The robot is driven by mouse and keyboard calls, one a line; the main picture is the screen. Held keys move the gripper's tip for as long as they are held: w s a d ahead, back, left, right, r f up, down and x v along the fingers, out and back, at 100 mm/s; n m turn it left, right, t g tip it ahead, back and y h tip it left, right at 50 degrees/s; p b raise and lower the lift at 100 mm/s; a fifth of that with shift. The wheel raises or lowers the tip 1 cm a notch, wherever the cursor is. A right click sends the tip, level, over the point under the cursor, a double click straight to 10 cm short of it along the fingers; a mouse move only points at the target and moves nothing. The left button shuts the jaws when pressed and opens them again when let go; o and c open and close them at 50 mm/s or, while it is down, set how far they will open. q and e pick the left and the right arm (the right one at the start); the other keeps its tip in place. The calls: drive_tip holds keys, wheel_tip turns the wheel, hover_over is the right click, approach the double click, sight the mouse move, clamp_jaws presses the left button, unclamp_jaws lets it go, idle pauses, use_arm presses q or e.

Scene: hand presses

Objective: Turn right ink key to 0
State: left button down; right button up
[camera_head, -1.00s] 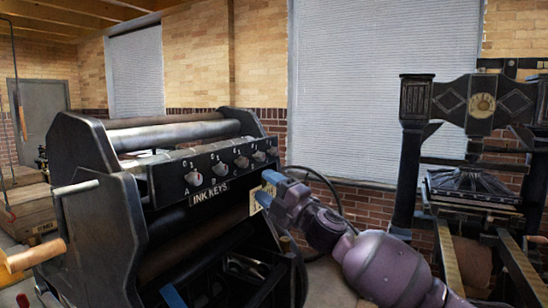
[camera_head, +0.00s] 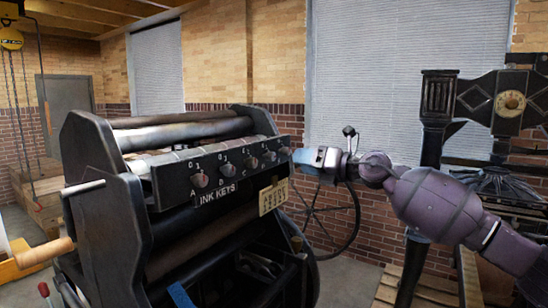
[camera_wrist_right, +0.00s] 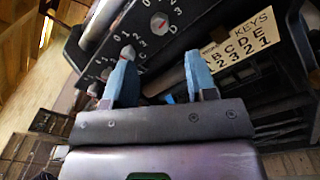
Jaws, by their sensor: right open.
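The press carries a black ink-key bar with a row of round grey knobs. The right ink key (camera_head: 284,151) is the rightmost knob; its pointer is too small to read. My right gripper (camera_head: 302,157) is just right of the bar's right end, with blue fingertips near that key; contact cannot be told. The right wrist view shows the gripper (camera_wrist_right: 160,80) open, with nothing held between its fingers. Beyond it is a knob (camera_wrist_right: 158,23) marked D with a red pointer, and another knob (camera_wrist_right: 128,53) is lower left. The left gripper is not in view.
A pale card (camera_head: 273,196) lettered with keys and numbers hangs below the bar's right end; it also shows in the right wrist view (camera_wrist_right: 240,45). A spoked wheel (camera_head: 312,208) stands behind the press. A wooden-handled crank (camera_head: 45,252) projects at left. Another press stands right.

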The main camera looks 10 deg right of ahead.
sight(274, 157)
drive_tip(key=x, duration=0.9)
drive_tip(key=shift+w+a+p, duration=0.25)
drive_tip(key=shift+w+p, duration=0.05)
drive_tip(key=shift+p, duration=0.1)
drive_tip(key=c, duration=0.9)
drive_tip(key=shift+c, duration=0.2)
